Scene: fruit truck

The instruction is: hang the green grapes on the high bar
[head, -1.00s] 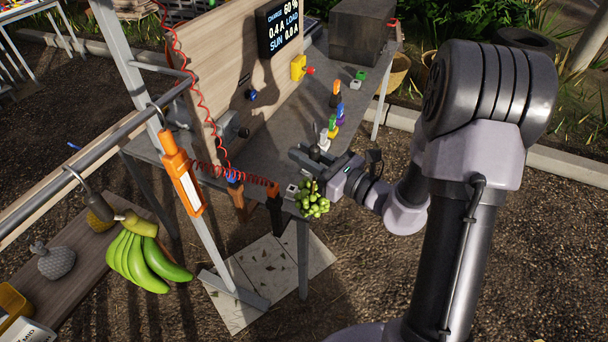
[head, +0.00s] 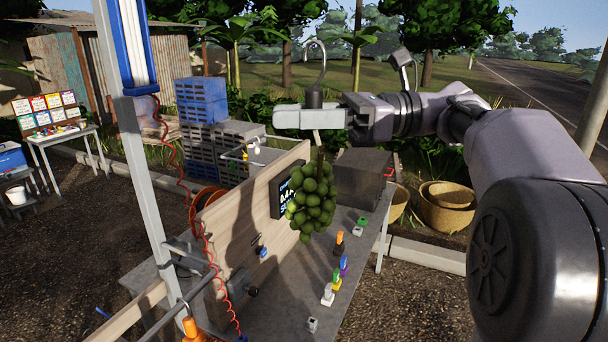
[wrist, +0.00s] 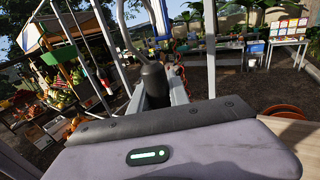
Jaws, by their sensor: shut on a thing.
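My gripper (head: 312,117) is raised above the workbench in the head view. It is shut on the dark grip (head: 314,97) of a metal hook (head: 318,55), whose curved end points up. The green grapes (head: 312,200) hang in a round bunch below the gripper, clear of the bench. The wrist view shows the dark grip (wrist: 153,80) beyond the gripper's body; the grapes are hidden there. A grey rail (head: 182,314) runs at the lower left of the head view, well apart from the grapes. I cannot tell whether it is the high bar.
An upright post (head: 140,170) with a coiled red cable stands at left. The bench (head: 275,317) carries a wooden panel (head: 218,235), a display, a dark box (head: 362,178) and small coloured parts. Crates (head: 203,115) stand behind. The wrist view shows a fruit stall (wrist: 75,85) at left.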

